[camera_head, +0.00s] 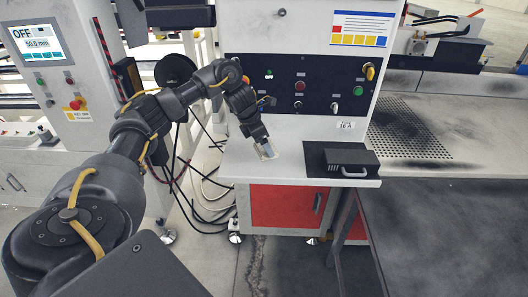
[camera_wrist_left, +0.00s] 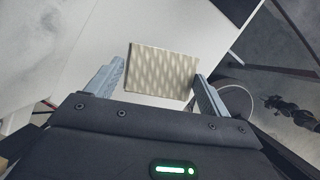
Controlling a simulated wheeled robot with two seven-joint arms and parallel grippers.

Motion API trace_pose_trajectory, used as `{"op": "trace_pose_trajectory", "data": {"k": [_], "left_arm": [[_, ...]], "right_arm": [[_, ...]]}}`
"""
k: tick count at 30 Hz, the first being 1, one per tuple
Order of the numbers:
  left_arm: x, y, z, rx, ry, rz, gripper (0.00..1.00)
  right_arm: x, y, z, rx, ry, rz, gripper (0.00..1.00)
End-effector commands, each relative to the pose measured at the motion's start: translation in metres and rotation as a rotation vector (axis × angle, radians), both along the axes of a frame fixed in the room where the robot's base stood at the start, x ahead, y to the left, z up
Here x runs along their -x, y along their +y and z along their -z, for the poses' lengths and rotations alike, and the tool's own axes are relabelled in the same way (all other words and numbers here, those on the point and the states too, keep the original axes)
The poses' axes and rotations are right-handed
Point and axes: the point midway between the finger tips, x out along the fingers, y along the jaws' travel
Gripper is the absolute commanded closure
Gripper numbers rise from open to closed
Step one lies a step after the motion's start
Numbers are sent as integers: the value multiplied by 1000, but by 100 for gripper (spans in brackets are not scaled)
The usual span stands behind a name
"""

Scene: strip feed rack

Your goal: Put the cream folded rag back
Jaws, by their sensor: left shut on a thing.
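The cream folded rag (camera_wrist_left: 162,72) is between the two fingers of my left gripper in the left wrist view, a patterned cream rectangle. In the head view, the rag (camera_head: 266,151) shows small below the fingertips. My left gripper (camera_head: 264,147) is shut on it, over the white ledge (camera_head: 235,166) in front of the black control panel. I cannot tell whether the rag touches the ledge. My right gripper is not in view.
A black box with a handle (camera_head: 342,161) sits on the ledge right of my left gripper. A red cabinet (camera_head: 285,205) is below. Cables (camera_head: 195,190) hang left of the ledge. A perforated plate (camera_head: 405,130) lies on the table at right.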

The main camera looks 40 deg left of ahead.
Motion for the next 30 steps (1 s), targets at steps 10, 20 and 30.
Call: {"op": "trace_pose_trajectory", "data": {"k": [10, 20, 30], "left_arm": [[-3, 3, 31, 3, 4, 0, 40], [-4, 3, 37, 1, 0, 0, 40], [-4, 3, 40, 1, 1, -1, 0]], "right_arm": [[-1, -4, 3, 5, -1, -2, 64], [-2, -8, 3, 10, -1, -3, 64], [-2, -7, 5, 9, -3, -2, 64]]}}
